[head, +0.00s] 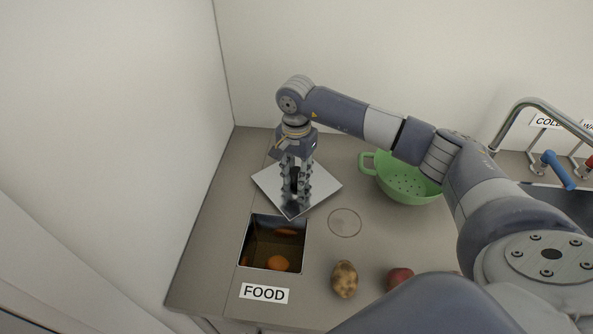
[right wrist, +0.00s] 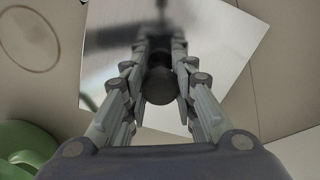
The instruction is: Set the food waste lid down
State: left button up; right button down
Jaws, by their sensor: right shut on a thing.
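The food waste lid (head: 323,184) is a shiny square metal plate with a dark knob. It is just behind the open food waste hole (head: 250,245), turned at an angle to it. My right gripper (head: 294,198) points down over the lid and is shut on its knob. In the right wrist view the lid (right wrist: 215,60) lies beneath the fingers (right wrist: 160,92). I cannot tell whether the lid touches the counter. Orange scraps show inside the hole. My left gripper is not in view.
A FOOD label (head: 264,293) lies in front of the hole. A green colander (head: 405,185) stands to the right. A potato (head: 344,279) and a red round item (head: 399,279) lie at the front. A thin ring (head: 345,209) marks the counter. Walls stand behind and left.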

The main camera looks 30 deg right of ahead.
aim_at(296, 170)
jog(key=shift+f, duration=0.1)
jog(key=c, duration=1.3)
grip_release()
jog(key=shift+r, duration=0.25)
notch_tip(296, 170, up, 10)
jog(key=b, duration=0.3)
jog(key=shift+r, duration=0.25)
jog(key=shift+r+b, duration=0.3)
jog(key=shift+r, duration=0.3)
